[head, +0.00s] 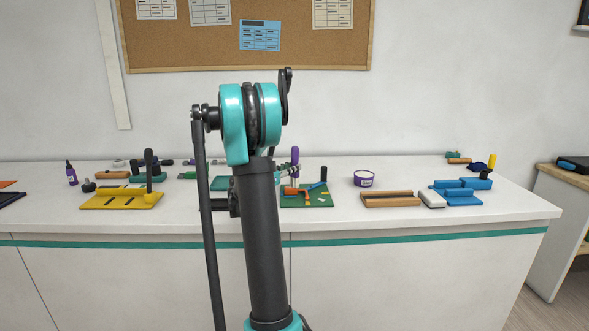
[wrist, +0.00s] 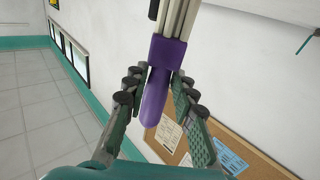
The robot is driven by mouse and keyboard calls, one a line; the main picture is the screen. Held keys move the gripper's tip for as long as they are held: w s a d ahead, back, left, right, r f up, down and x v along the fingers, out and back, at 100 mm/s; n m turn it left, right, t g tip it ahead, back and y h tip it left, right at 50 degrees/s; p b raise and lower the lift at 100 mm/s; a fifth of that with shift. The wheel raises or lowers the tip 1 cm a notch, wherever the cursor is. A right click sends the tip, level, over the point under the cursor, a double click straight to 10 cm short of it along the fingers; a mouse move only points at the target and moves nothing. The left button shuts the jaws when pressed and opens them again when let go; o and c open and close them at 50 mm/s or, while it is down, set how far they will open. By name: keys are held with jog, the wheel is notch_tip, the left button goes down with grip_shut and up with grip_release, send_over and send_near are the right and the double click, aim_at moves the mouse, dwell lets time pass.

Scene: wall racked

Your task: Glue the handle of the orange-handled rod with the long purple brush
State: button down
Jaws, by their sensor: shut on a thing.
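My gripper (wrist: 157,90) is shut on the purple handle of a brush-like tool (wrist: 166,72) in the wrist view. Its fingers lie on both sides of the handle. Pale strips run from its purple collar out of the top of the picture.
A purple tub (head: 364,180) stands right of the green board. A wooden tray (head: 390,203), a white block (head: 432,199) and a blue fixture (head: 460,200) lie farther right. A yellow fixture (head: 110,202) and a purple bottle (head: 71,174) are on the left. The counter front is clear.

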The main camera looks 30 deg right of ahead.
jog(key=w+a, duration=0.1)
jog(key=a, duration=0.2)
jog(key=w+a, duration=0.1)
jog(key=shift+w+a, duration=0.2)
jog(key=shift+w, duration=0.15)
dwell(0.6)
jog(key=shift+s+d, duration=0.1)
jog(key=shift+s+d, duration=0.55)
jog(key=shift+d, duration=0.35)
jog(key=shift+s+d, duration=0.55)
jog(key=shift+d, duration=0.4)
jog(key=shift+s+d, duration=0.55)
jog(key=shift+d, duration=0.35)
jog(key=w+a, duration=0.3)
jog(key=a, duration=0.2)
jog(key=shift+w+a, duration=0.25)
jog(key=shift+a, duration=0.1)
dwell(0.4)
